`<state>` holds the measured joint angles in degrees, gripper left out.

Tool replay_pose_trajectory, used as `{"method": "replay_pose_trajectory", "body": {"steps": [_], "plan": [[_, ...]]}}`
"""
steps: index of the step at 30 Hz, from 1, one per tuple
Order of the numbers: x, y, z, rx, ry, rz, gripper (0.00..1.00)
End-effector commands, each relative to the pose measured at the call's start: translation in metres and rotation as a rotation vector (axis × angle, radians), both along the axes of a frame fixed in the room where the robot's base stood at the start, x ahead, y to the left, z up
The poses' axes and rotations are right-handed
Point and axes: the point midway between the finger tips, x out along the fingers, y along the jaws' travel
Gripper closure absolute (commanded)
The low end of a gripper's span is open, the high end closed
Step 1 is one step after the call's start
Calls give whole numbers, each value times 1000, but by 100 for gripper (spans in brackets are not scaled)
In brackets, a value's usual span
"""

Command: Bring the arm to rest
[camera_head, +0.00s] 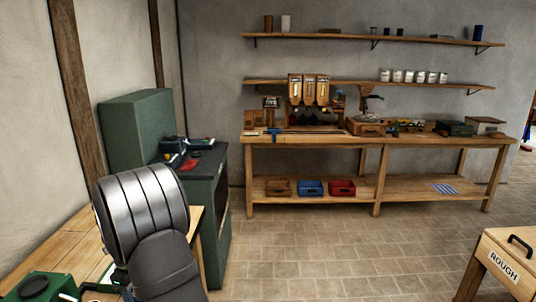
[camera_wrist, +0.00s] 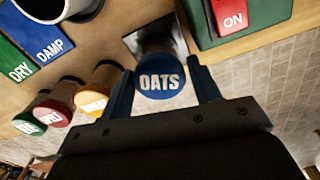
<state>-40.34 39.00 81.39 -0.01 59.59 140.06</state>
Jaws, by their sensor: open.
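My gripper (camera_wrist: 162,85) shows in the wrist view with its two dark blue fingers apart. A round blue piece marked OATS (camera_wrist: 160,82) appears between the fingers, in front of a dark square plate; I cannot tell whether either finger touches it. In the head view my arm rises at lower left over a wooden table (camera_head: 85,245), and my gripper is hidden there.
In the wrist view, yellow (camera_wrist: 95,102), red (camera_wrist: 54,118) and green (camera_wrist: 30,129) round pieces lie left. A green box with a red ON switch (camera_wrist: 232,18) is upper right. In the head view, a green cabinet (camera_head: 215,220) stands beside my arm; open floor (camera_head: 300,255) lies right.

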Motion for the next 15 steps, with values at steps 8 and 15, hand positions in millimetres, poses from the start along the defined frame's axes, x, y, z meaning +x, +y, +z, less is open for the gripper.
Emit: {"method": "replay_pose_trajectory", "body": {"steps": [8,15], "plan": [[0,0,9,0,0,0,43],[0,0,8,-1,1,0,43]]}}
